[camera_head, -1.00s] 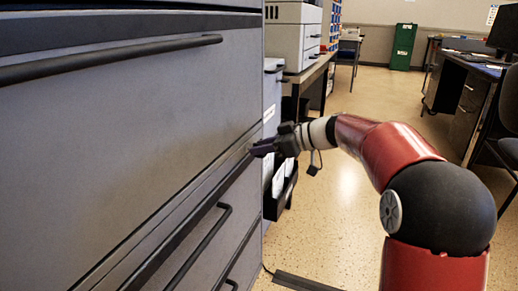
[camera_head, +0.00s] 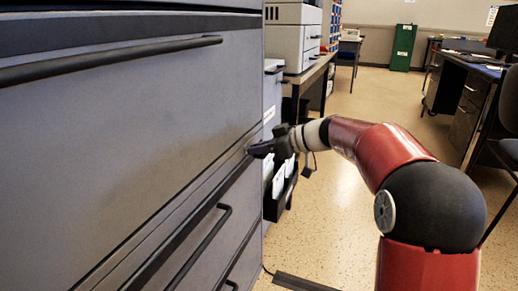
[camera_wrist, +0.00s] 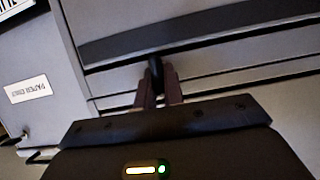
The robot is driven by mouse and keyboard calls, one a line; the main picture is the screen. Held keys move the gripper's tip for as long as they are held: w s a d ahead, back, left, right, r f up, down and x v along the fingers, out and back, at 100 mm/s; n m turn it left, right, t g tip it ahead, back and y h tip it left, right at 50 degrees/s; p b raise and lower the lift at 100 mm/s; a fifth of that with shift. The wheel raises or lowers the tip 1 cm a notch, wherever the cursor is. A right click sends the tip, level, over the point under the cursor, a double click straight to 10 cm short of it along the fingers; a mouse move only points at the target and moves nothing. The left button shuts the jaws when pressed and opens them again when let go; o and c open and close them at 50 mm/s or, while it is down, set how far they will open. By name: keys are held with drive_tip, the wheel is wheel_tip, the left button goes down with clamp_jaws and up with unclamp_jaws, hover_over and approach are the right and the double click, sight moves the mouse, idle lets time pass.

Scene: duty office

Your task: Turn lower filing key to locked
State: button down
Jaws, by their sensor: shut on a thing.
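The lower filing key (camera_wrist: 155,72) shows in the wrist view as a small dark piece between my fingertips, against the grey cabinet front. My gripper (camera_head: 258,150) is at the right edge of the filing cabinet (camera_head: 130,130), on the strip between two drawers. In the wrist view my gripper (camera_wrist: 159,84) is shut on the key, its fingers on either side of it. The lock face behind the key is hidden by the fingers and is too small to read, so I cannot tell the key's exact angle.
Long dark drawer handles (camera_head: 110,58) stick out from the cabinet front. Beside it stand a desk with a grey printer (camera_head: 293,45) and a black holder with papers (camera_head: 280,190). Open speckled floor (camera_head: 340,200) lies to the right, with desks (camera_head: 468,100) beyond.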

drive_tip(key=shift+m, duration=0.3)
drive_tip(key=m+g, duration=0.1)
drive_tip(key=m+g+y+p, duration=0.1)
drive_tip(key=shift+w+d+m, duration=0.15)
drive_tip(key=shift+w+m, duration=0.1)
drive_tip(key=shift+m, duration=0.05)
drive_tip(key=shift+w+d+f+m+g+y+p, duration=0.15)
drive_tip(key=shift+m+g+y+p, duration=0.5)
drive_tip(key=shift+m+p, duration=0.8)
drive_tip(key=shift+a+f+m+g+y+p, duration=0.15)
drive_tip(key=shift+m+g+y+p, duration=0.25)
drive_tip(key=shift+m+y+p, duration=1.05)
drive_tip(key=shift+w+d+f+m+g+p, duration=0.15)
drive_tip(key=shift+m+g+p, duration=0.5)
drive_tip(key=shift+m, duration=1.55)
drive_tip(key=shift+f, duration=0.1)
drive_tip(key=c, duration=1.5)
unclamp_jaws()
